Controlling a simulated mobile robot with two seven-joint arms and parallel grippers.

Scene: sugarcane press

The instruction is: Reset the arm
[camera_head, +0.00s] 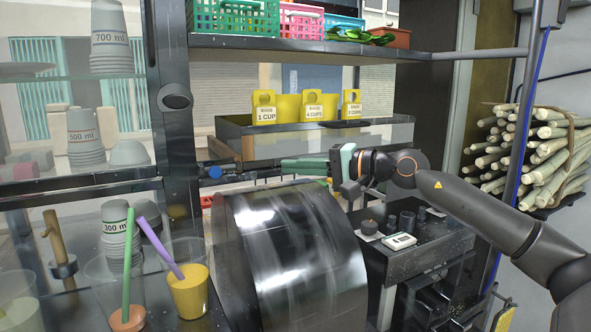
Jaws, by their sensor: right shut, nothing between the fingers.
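My right arm (480,205) reaches in from the right, dark grey with a bent wrist. My right gripper (291,163) is teal and points left, above the large shiny dark drum (290,250). Its fingers are shut with nothing between them. It looks clear of the drum. My left arm and left gripper are not in view.
A shelf with yellow cup holders (313,105) stands behind the gripper, and a rack with coloured baskets (235,17) is above. Stacked cups (108,35) and a yellow drink (188,291) are at left. Sugarcane (540,150) is at right. A dark side table (425,247) holds small items.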

